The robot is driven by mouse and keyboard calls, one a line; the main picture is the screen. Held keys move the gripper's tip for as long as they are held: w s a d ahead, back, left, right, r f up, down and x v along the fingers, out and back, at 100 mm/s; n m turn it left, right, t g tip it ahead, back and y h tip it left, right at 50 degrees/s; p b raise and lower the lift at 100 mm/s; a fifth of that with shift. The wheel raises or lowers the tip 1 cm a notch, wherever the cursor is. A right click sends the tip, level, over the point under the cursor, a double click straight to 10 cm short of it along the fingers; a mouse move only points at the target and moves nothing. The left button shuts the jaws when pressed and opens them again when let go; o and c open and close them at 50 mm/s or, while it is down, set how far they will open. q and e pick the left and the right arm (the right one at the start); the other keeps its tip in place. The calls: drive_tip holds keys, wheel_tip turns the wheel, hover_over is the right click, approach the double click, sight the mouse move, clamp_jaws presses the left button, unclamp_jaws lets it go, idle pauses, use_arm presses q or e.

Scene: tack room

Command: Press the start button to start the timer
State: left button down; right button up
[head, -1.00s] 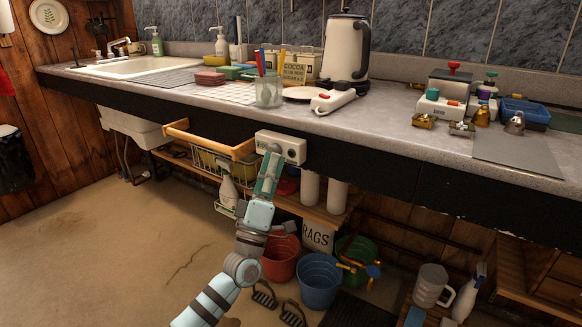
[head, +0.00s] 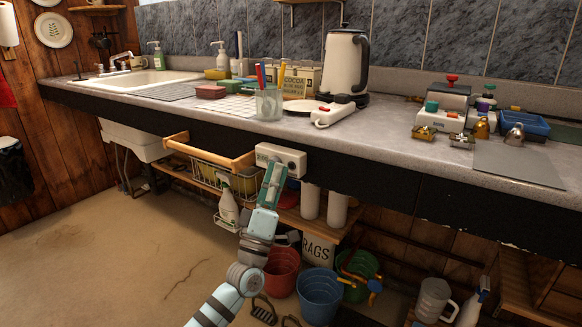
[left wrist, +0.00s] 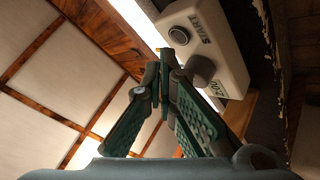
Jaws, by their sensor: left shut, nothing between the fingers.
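A cream timer box (head: 291,157) is fixed to the dark front edge of the counter. In the left wrist view, the box (left wrist: 222,45) carries a round grey button (left wrist: 179,35) beside the word START. A second, larger round knob (left wrist: 201,69) sits nearer my fingers, with a small green-edged label beyond it. My left gripper (head: 274,166) is shut and empty in front of the box and hides part of its face. Its closed fingertips (left wrist: 164,58) show just below the START button in the picture; I cannot tell whether they touch the box.
A wooden-railed wire basket (head: 215,172) hangs left of the box. Buckets (head: 320,292) stand below. Open floor lies to the left.

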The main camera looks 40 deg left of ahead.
idle(0.5)
use_arm(q)
drive_tip(key=shift+w+b, duration=0.3)
drive_tip(key=shift+w, duration=0.2)
drive_tip(key=shift+w, duration=0.25)
idle(0.3)
drive_tip(key=shift+s+p, duration=0.6)
drive_tip(key=shift+s, duration=0.15)
